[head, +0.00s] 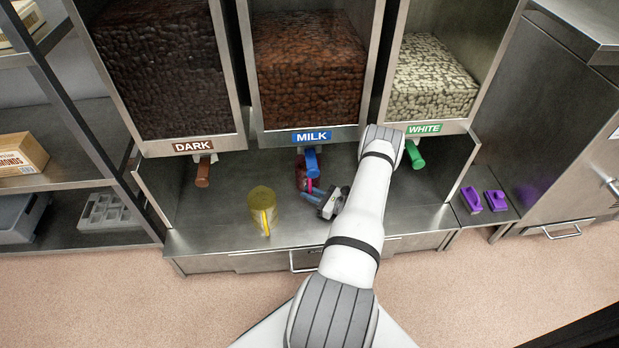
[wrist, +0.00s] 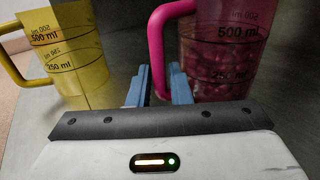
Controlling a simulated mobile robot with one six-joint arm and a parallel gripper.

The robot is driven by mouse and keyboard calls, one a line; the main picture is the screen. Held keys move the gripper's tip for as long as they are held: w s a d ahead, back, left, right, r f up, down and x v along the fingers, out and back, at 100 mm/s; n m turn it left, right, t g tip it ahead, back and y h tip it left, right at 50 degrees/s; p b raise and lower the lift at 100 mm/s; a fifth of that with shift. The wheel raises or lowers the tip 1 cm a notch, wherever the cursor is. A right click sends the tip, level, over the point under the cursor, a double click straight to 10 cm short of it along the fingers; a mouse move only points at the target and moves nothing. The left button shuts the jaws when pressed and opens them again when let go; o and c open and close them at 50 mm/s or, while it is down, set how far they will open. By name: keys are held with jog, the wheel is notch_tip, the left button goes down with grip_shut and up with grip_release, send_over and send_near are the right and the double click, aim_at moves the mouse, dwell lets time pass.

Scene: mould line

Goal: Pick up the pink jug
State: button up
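The pink jug (wrist: 222,62) stands at the right of the wrist view, see-through, with dark pieces inside and a 500 ml mark. In the head view the pink jug (head: 300,176) is under the MILK spout, partly hidden by the spout and my gripper. Its handle (wrist: 156,45) points left. My gripper (wrist: 160,80) is at the handle, with its blue fingers on either side of the handle's upright part. A narrow gap seems to show beside the right finger. My gripper (head: 314,191) comes from the right in the head view.
A yellow jug (head: 261,206) stands left of my gripper and also shows in the wrist view (wrist: 72,45). Dispensers marked DARK (head: 192,145), MILK (head: 311,136) and WHITE (head: 424,128) hang above the steel counter. Purple items (head: 495,199) lie at the right.

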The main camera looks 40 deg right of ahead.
grip_shut()
jog(key=shift+r, duration=0.15)
dwell(0.4)
